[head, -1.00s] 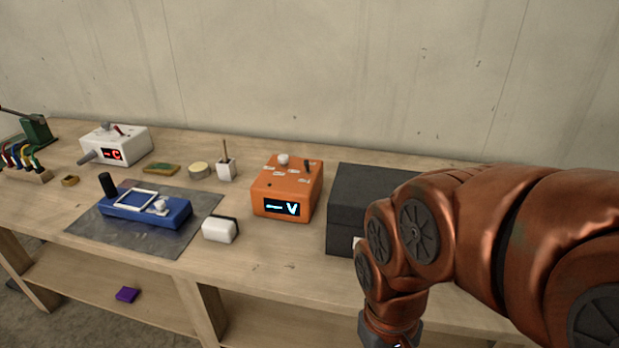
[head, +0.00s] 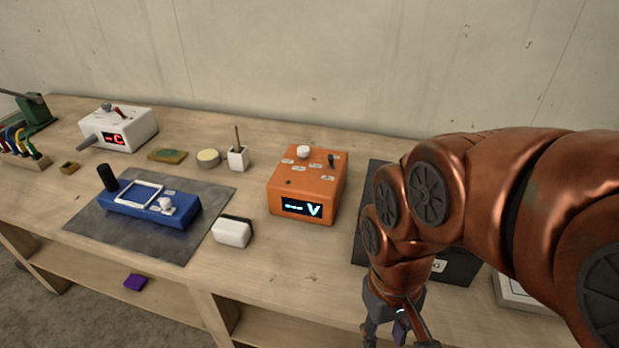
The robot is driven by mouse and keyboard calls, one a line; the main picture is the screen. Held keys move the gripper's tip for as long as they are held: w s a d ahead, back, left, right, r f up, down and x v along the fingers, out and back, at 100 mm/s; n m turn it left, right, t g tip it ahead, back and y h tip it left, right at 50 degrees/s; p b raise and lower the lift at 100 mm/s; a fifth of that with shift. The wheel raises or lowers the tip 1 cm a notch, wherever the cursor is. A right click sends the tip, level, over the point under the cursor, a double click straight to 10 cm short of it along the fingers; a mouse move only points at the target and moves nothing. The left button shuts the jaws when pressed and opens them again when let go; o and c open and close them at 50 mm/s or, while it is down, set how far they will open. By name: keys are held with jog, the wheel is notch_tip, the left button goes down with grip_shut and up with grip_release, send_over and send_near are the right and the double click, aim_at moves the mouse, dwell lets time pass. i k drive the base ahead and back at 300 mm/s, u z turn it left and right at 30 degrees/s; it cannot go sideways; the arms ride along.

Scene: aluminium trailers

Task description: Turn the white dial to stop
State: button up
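A white dial (head: 303,152) sits on top of the orange box (head: 301,188) with small labels around it and a black lever beside it. The box's display reads dashes and V. Another white knob (head: 165,203) is on the blue device (head: 148,207) at the left; the labels are too small to read. My gripper (head: 399,337) is at the bottom edge, right of and nearer than the orange box, pointing down and touching neither knob. Its fingers look spread and empty, with the tips partly cut off by the frame.
A dark box (head: 455,265) stands partly behind my arm. A white block (head: 232,232), a cup with a stick (head: 238,158), a round tin (head: 208,158) and a white meter (head: 119,130) are on the bench. Bare wood lies in front of the orange box.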

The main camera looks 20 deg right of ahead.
aim_at(303, 151)
jog(key=u, duration=0.45)
jog(key=k, duration=0.55)
jog(key=u, duration=1.3)
jog(key=i, duration=1.05)
jog(key=z, duration=0.85)
jog(key=i, duration=0.6)
jog(key=z, duration=0.65)
